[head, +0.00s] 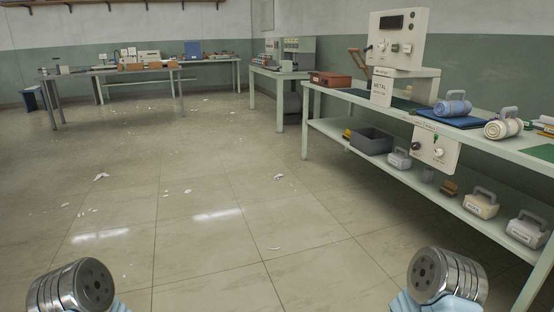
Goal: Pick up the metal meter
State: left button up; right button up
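A pale sign or block with lettering that seems to read METAL (381,88) stands on the green-topped bench at the right. Right behind it is a cream instrument (398,38) with a dark display and knobs, on a raised stand. I cannot tell whether the label belongs to this instrument. Another cream panel with knobs (436,150) sits at the bench's front edge. Metal cylindrical parts of my arms show at the bottom left and bottom right, far from the bench. No gripper fingers are visible.
The tiled floor (200,215) ahead is open, with scattered white scraps. More tables stand at the back.

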aim_at(347, 136)
jog(key=i, duration=2.15)
jog(key=i+j+z, duration=0.1)
jog(key=i, duration=1)
jog(key=i+j, duration=0.1)
jog(key=i, duration=1)
jog(key=i+j+z, duration=0.1)
jog(key=i+z, duration=0.35)
jog(key=i+j+z, duration=0.15)
jog(key=i+z, duration=0.15)
jog(key=z, duration=0.2)
jog(key=i+j+z, duration=0.3)
jog(key=z, duration=0.15)
